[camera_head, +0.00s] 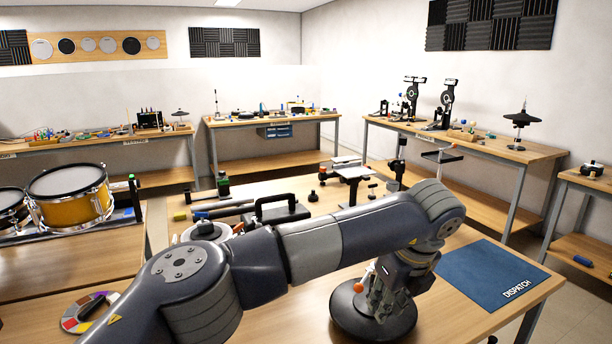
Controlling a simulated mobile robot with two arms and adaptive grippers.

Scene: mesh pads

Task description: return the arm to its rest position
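My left arm comes in from the left and reaches across the front of the worktable (450,305), bending down at its right end. My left gripper (378,306) points down over a round dark pad or base (345,322). The fingers are small and dark against it, so I cannot tell whether they are open, touch it or hold anything. A small orange knob (358,287) shows beside the gripper. My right gripper is not in view.
A blue DISPATCH mat (487,272) lies bare at the table's right. Behind my arm are a black-handled case (280,212), a small stand (353,173) and a green bottle (223,185). A yellow drum (75,205) stands at left. A colour-segmented disc (72,322) lies at front left.

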